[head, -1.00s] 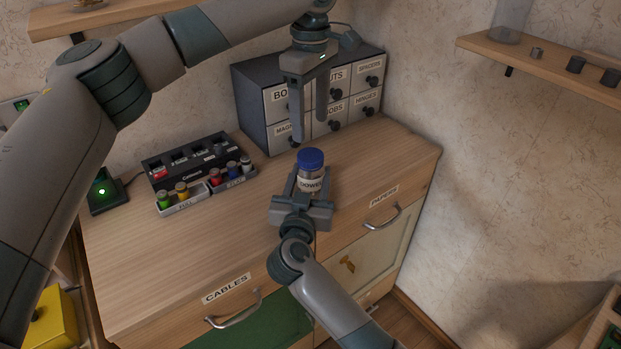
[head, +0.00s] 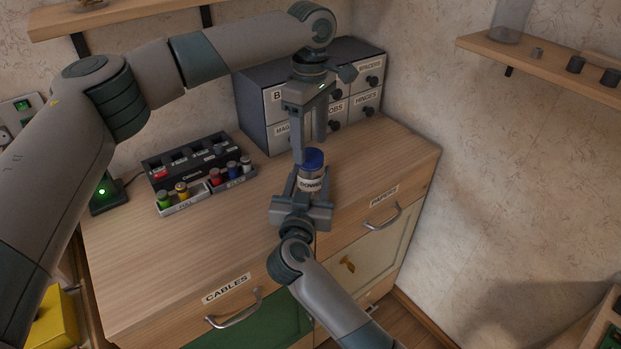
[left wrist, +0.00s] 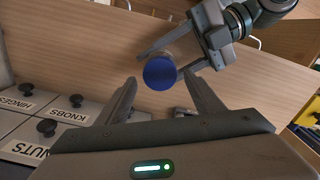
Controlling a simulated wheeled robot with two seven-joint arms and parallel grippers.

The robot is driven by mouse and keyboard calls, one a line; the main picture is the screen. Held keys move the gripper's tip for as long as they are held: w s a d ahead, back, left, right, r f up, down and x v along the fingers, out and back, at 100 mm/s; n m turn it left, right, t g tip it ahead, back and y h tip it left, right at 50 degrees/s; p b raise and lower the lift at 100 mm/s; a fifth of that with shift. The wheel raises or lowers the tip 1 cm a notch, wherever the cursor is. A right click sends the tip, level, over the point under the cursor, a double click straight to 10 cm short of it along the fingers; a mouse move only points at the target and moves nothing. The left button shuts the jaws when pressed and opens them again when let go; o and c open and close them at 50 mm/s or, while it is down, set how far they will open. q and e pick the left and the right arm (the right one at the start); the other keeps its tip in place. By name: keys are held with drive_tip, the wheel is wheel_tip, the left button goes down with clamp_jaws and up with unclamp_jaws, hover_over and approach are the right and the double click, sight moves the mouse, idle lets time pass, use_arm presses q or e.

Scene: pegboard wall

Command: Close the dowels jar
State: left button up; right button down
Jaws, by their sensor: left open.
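The dowels jar (head: 311,184) stands upright at the front of the worktop, with a white label and a blue lid (head: 313,159) sitting on top. From here I cannot tell whether the lid is tight. My right gripper (head: 311,178) comes from the front, its fingers on both sides of the jar body, closed on it. My left gripper (head: 309,149) points down from above, open, its fingertips close to lid height. In the left wrist view the lid (left wrist: 160,73) shows between the open left fingers (left wrist: 159,79), with gaps at both sides.
A grey drawer cabinet (head: 268,103) stands behind the jar. A black rack (head: 190,158) and small bins of coloured-capped bottles (head: 182,203) stand to the left. The worktop's left front is clear. A wall shelf (head: 545,72) is at the upper right.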

sight(310, 174)
use_arm(q)
drive_tip(key=shift+f, duration=1.2)
